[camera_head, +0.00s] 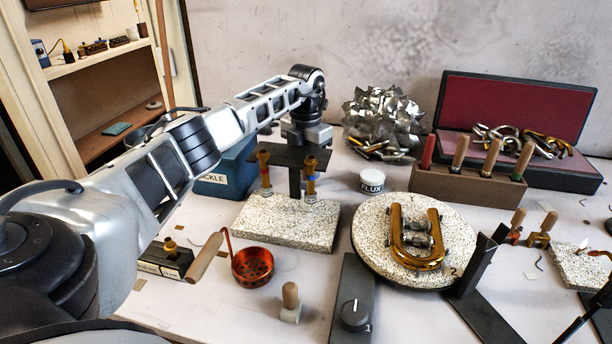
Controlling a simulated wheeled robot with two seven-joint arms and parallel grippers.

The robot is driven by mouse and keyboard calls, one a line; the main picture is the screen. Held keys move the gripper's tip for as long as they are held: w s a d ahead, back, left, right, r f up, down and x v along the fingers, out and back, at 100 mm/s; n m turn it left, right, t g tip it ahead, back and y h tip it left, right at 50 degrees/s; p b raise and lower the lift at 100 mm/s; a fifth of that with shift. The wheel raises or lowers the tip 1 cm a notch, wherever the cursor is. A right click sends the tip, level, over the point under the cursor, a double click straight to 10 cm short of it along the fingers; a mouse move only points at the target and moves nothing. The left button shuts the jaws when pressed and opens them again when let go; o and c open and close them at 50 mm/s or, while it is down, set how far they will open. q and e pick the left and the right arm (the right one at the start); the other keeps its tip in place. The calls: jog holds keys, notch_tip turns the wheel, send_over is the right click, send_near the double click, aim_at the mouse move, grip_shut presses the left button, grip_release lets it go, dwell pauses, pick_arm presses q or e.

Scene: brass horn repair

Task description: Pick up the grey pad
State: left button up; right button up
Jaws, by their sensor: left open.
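The thing that best fits the grey pad (290,313) is a small pale grey block with an upright wooden knob, standing on the bench at the front centre. My left gripper (309,134) points down at the back, above and behind the dark tool stand (291,156). It is well apart from the pad, farther back. Its fingers are mostly hidden behind the stand's top plate, and I see nothing held. My right gripper is not in view.
A copper ladle (252,266) lies left of the pad, and a dark dial box (356,300) stands to its right. A speckled slab (287,224) lies behind it. A round speckled plate (375,248) bears a brass U-shaped tube (417,262). The bench just around the pad is clear.

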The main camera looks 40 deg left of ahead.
pick_arm(q)
jog(key=shift+f, duration=0.8)
grip_shut()
